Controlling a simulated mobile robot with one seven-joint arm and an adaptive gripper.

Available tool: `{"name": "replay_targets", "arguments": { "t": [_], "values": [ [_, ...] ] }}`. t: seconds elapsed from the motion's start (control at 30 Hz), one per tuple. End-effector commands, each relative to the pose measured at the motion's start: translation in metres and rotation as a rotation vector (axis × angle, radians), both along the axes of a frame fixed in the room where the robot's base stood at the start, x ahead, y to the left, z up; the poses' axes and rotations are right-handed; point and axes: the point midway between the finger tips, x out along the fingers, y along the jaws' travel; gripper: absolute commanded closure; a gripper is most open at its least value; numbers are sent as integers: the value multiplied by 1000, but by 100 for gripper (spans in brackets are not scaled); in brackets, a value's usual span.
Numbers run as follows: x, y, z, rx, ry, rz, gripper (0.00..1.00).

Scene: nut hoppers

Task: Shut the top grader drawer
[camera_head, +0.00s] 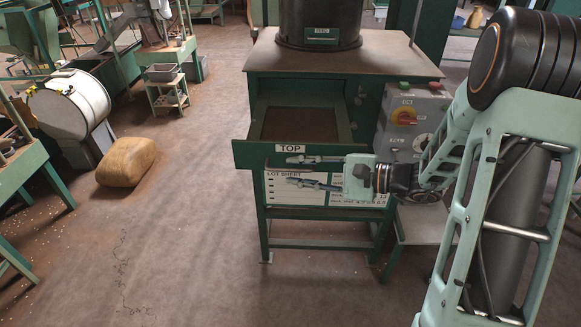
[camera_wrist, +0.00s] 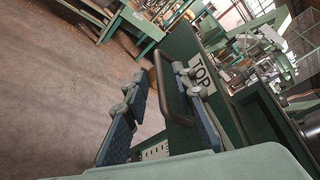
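The top grader drawer (camera_head: 245,154) is green and stands pulled out of the green cabinet, its tray showing in the head view. Its front carries a white TOP label (camera_head: 290,148), which also shows in the wrist view (camera_wrist: 201,73). A dark bar handle (camera_wrist: 163,85) runs along the drawer front. My gripper (camera_head: 290,171) is at the drawer front, fingers pointing left. In the wrist view my gripper (camera_wrist: 157,80) is open, with the handle showing between the fingers. I cannot tell whether either finger touches the handle or drawer front.
A dark drum (camera_head: 320,22) stands on the cabinet top. A control box with a red and yellow switch (camera_head: 404,116) is right of the drawer. A tan sack-like lump (camera_head: 125,161) lies on the floor at left.

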Motion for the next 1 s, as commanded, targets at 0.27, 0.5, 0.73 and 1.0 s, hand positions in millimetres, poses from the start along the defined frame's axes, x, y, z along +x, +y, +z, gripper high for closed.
{"name": "replay_targets", "arguments": {
  "t": [0.27,0.5,0.73,1.0],
  "values": [
    [8,20,-5,-1,-1,-1,76],
    [8,20,-5,-1,-1,-1,76],
    [8,20,-5,-1,-1,-1,100],
    [8,20,-5,-1,-1,-1,100]
  ]
}}
